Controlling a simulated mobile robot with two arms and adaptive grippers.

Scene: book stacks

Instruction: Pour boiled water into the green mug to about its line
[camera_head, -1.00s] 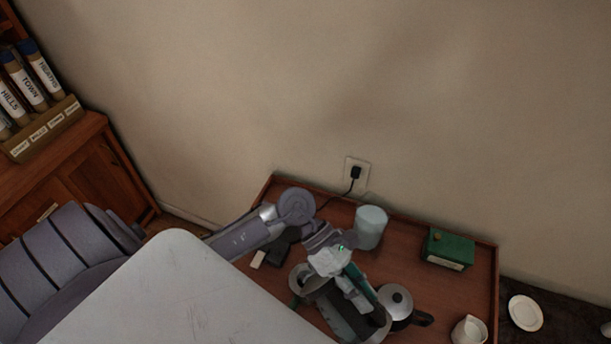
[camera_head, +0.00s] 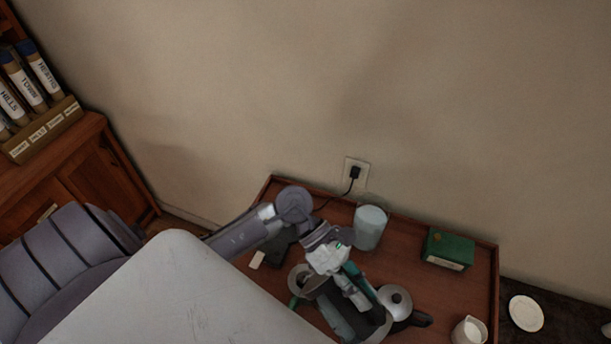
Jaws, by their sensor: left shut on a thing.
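My left gripper (camera_head: 350,297) is over the front of the wooden tray table (camera_head: 420,275), pointing down and to the right. It is shut on a dark grey vessel (camera_head: 340,316), which looks like the kettle; gripper and arm hide much of it. Just left of it a round grey rim with a bit of green below, probably the green mug (camera_head: 295,300), shows in part. Its line and its contents cannot be made out. I cannot tell whether water is flowing. My right gripper is not in view.
A flat black base (camera_head: 268,250) lies behind the arm, with a cord running to the wall socket (camera_head: 356,173). A clear water container (camera_head: 370,228), a green box (camera_head: 447,249), a silver-lidded pot (camera_head: 396,298) and a milk jug (camera_head: 469,331) stand around.

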